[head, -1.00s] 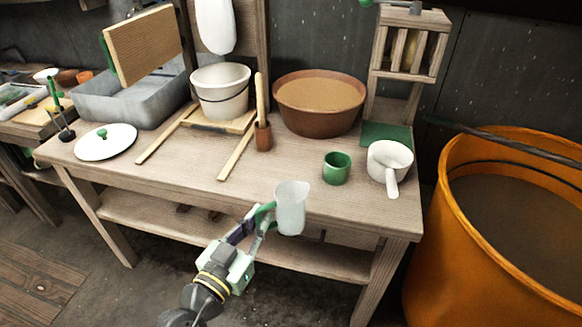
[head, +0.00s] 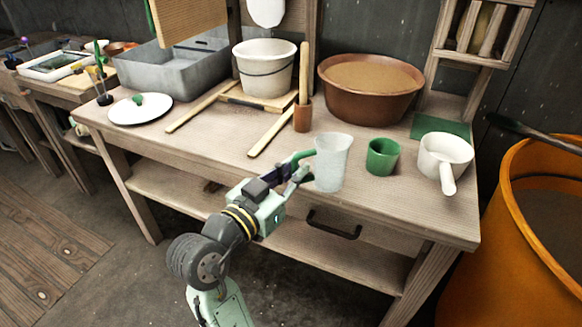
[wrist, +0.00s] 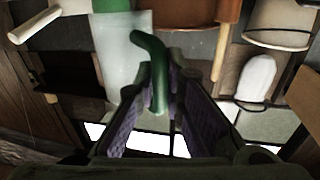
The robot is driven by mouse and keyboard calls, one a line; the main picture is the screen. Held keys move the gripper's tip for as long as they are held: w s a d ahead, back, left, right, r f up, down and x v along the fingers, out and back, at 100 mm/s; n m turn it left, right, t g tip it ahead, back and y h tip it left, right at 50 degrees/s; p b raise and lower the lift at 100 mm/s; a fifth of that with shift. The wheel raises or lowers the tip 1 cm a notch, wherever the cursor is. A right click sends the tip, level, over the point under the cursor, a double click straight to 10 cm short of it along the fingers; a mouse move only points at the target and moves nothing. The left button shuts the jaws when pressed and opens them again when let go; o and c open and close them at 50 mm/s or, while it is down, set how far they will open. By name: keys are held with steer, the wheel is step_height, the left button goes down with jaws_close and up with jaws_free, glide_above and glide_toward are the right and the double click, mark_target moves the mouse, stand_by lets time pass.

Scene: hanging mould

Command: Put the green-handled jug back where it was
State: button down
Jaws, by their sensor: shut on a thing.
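The jug is a pale, translucent vessel (head: 331,163) with a green handle (head: 301,156) on its left side. In the head view it is upright at the front edge of the wooden table, left of a green cup (head: 382,156). My gripper (head: 298,172) is shut on the green handle. In the wrist view the handle (wrist: 157,75) lies between my fingers, with the pale jug body (wrist: 124,60) beyond. I cannot tell whether the jug's base touches the tabletop.
A white pot with a handle (head: 444,156) stands right of the cup. A brown basin (head: 370,98), a white bucket (head: 264,70) and a brown holder with a stick (head: 302,117) stand behind. The front left tabletop (head: 215,150) is clear.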

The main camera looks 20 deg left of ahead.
steer(key=shift+w+a+b, duration=0.1)
steer(key=shift+w+b, duration=0.2)
steer(key=shift+b, duration=0.05)
steer(key=w+a+p, duration=0.1)
steer(key=w, duration=0.2)
steer(key=w+a+p, duration=0.1)
steer(key=w+a, duration=0.1)
steer(key=w, duration=0.1)
steer(key=w+a+p, duration=0.1)
steer(key=w, duration=0.2)
steer(key=shift+w+a+f, duration=0.1)
steer(key=shift+a+f, duration=0.25)
steer(key=shift+f, duration=0.05)
step_height(320, 180, down, 3)
steer(key=shift+p, duration=0.4)
steer(key=shift+f, duration=0.3)
steer(key=shift+f+b, duration=0.25)
steer(key=shift+b, duration=0.05)
steer(key=c, duration=1.7)
jaws_free()
steer(key=shift+r, duration=0.1)
steer(key=shift+r+p, duration=0.15)
steer(key=shift+p, duration=0.15)
steer(key=b+v, duration=0.3)
steer(key=v, duration=0.9)
